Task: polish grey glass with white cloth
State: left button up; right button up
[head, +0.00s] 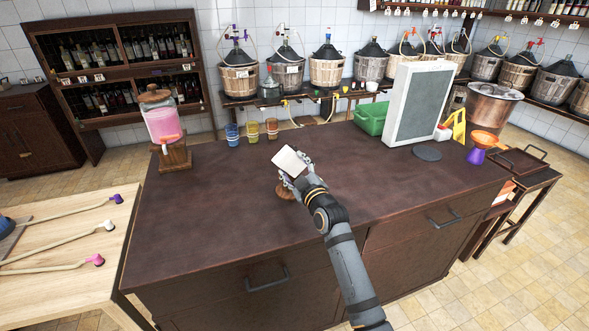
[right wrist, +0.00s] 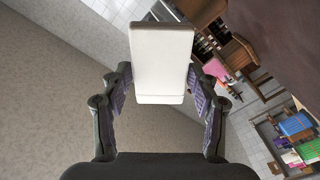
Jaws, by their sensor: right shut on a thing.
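The white cloth (head: 289,160) is a flat, pale, folded pad. My right gripper (head: 296,174) is shut on it and holds it above the dark counter, near the middle. In the right wrist view the cloth (right wrist: 161,55) stands out between the two fingers (right wrist: 160,85). A small round brown wooden piece (head: 285,191) shows on the counter, partly hidden behind the gripper. I cannot make out a grey glass. Blue (head: 232,134), yellow (head: 253,131) and brown (head: 272,128) tumblers stand in a row at the counter's back. My left gripper is out of view.
A pink-filled dispenser (head: 162,122) on a wooden stand is at the counter's back left. A green crate (head: 371,119), a framed grey panel (head: 419,103) and a dark disc (head: 427,153) are at the right. The counter's left and front are clear. Brushes lie on the pale table (head: 80,262).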

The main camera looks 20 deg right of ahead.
aim_at(302, 162)
jog(key=shift+w, duration=0.25)
jog(key=d, duration=0.3)
jog(key=shift+w+d+b, duration=0.1)
jog(key=shift+d+b, duration=0.2)
jog(key=shift+b, duration=0.1)
jog(key=shift+a, duration=0.15)
jog(key=shift+a, duration=1.15)
jog(key=shift+a+r, duration=0.1)
jog(key=shift+a, duration=0.4)
